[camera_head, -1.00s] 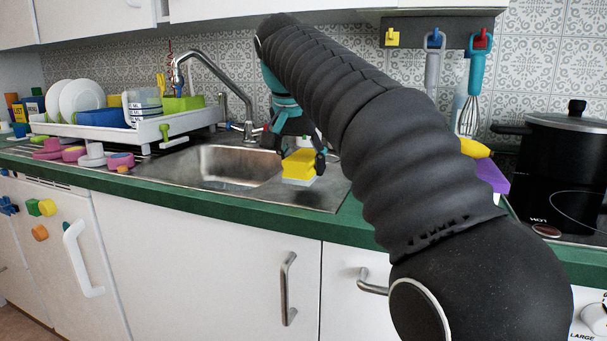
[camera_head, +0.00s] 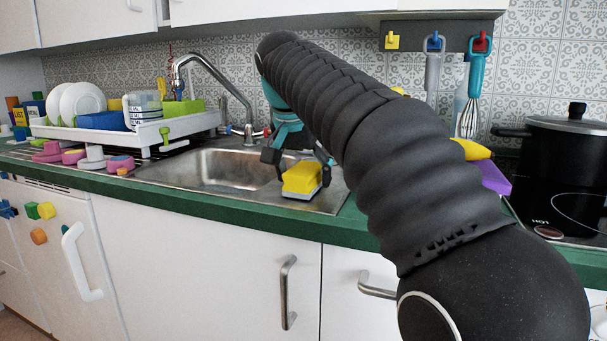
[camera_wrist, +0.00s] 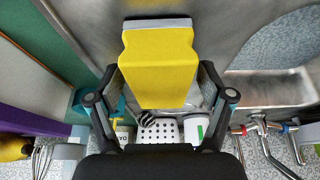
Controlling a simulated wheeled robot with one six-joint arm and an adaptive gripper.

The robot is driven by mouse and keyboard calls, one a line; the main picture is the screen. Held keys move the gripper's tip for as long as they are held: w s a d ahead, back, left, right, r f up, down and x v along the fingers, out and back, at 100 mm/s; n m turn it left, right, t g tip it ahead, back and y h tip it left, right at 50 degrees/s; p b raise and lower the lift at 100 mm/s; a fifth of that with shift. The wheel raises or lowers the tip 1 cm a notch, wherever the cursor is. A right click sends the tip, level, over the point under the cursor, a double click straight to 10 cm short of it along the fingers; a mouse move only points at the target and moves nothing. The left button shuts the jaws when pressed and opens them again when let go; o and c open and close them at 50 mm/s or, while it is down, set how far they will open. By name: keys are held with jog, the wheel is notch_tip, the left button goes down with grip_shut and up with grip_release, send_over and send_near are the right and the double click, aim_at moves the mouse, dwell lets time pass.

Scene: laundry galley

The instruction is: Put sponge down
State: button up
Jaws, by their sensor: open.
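The yellow sponge (camera_head: 302,178) has a pale grey layer along one side. It is on the metal sink top (camera_head: 325,199), right of the basin, and appears to rest on it. My gripper (camera_head: 298,162) is open around it, one finger on each side. In the wrist view the sponge (camera_wrist: 159,65) lies between the open fingers of my gripper (camera_wrist: 159,92), with narrow gaps at its sides. The sponge's rear is partly hidden by my gripper.
The sink basin (camera_head: 232,168) and tap (camera_head: 238,95) are to the left. A white dish rack (camera_head: 150,133) stands farther left. A purple item (camera_head: 494,178) and a black pot (camera_head: 565,135) are at the right. The green counter edge (camera_head: 215,205) runs in front.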

jog(key=p+v, duration=0.3)
jog(key=v, duration=0.7)
jog(key=shift+w+r, duration=0.15)
jog(key=shift+v, duration=1)
